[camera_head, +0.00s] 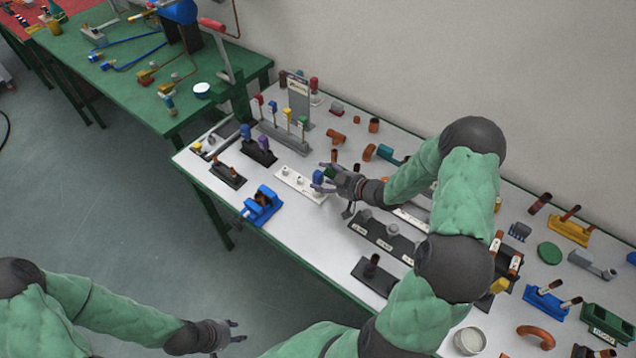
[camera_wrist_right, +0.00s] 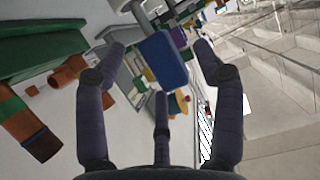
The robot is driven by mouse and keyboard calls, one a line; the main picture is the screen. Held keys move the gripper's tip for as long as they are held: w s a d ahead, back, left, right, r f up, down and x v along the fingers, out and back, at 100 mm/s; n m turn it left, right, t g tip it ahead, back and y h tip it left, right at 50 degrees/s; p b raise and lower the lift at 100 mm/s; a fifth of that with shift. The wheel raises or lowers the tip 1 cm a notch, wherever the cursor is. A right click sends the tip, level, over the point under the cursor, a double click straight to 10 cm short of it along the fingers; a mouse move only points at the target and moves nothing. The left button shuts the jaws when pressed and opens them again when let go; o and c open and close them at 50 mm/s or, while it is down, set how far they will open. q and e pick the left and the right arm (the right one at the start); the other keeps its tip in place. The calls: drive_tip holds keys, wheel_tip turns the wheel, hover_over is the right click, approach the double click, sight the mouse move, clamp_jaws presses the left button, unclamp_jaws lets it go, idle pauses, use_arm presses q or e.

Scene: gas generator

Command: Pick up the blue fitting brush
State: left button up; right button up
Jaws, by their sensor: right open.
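A blue brush-like piece (camera_head: 318,177), which looks like the blue fitting brush, stands upright at the right end of a white stand (camera_head: 290,178). My right gripper (camera_head: 330,172) is open right beside it, with fingers reaching toward it. In the right wrist view the blue block (camera_wrist_right: 161,59) lies ahead between the spread fingers of the right gripper (camera_wrist_right: 160,85). I cannot tell whether any finger touches it. My left gripper (camera_head: 236,331) looks open and empty, away from the table over the floor.
The white table (camera_head: 215,190) is crowded. A blue vise (camera_head: 262,204) is at its front edge. A dark rack (camera_head: 258,150) with blue and purple pieces is left of the white stand. Dark stands (camera_head: 385,235) lie under my right arm. A green table (camera_head: 110,85) adjoins it.

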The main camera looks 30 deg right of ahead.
drive_tip(key=shift+x, duration=1.25)
drive_tip(key=shift+s, duration=0.1)
drive_tip(key=c, duration=1.1)
